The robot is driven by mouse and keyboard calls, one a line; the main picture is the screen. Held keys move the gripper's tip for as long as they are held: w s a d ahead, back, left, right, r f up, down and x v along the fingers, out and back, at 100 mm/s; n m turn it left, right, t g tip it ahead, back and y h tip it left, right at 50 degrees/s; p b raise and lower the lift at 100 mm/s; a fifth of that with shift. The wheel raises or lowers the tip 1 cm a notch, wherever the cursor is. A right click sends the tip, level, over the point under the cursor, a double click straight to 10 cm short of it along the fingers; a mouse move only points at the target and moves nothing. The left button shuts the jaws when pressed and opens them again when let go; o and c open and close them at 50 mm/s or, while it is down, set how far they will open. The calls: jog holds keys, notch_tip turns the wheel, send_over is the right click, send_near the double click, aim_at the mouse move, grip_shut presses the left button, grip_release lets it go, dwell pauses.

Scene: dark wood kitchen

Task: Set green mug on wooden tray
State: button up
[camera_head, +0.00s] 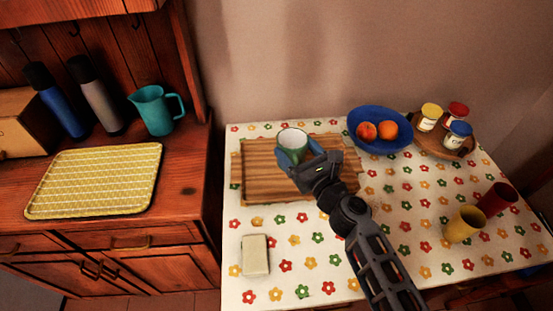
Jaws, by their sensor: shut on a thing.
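The green mug (292,141) has a white inside and appears upright, over the wooden tray in the head view. My gripper (297,159) reaches in from the lower right and is shut on the mug, with its fingers at the mug's sides. The wooden tray (259,183) is a striped brown board lying on the flowered tablecloth. My gripper and arm hide part of the tray's right side. I cannot tell whether the mug's base touches the tray or hangs just above it.
A blue bowl (378,145) with oranges stands right of the tray. Beyond it, a round wooden board (424,142) holds jars. Yellow (464,224) and red (497,199) cups stand at right. A pale block (255,255) lies in front. The left counter holds a yellow tray (97,180) and teal pitcher (155,110).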

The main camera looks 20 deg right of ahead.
jog(key=shift+w+a+f+b, duration=0.6)
jog(key=shift+w+f+b, duration=0.4)
jog(key=shift+f+b, duration=0.3)
jog(key=shift+w+a+f+b, duration=0.65)
jog(key=shift+w+f+b, duration=0.4)
jog(key=shift+f+b, duration=0.3)
jog(key=shift+w+a+f+b, duration=0.6)
jog(key=shift+w+f+b, duration=0.5)
jog(key=shift+f, duration=0.3)
jog(key=shift+s+f, duration=0.1)
jog(key=shift+s+f+b, duration=0.1)
jog(key=shift+f+b, duration=0.55)
jog(key=shift+b, duration=0.1)
jog(key=o, duration=1)
jog(key=shift+f, duration=0.15)
jog(key=shift+o, duration=0.9)
jog(key=shift+r, duration=0.25)
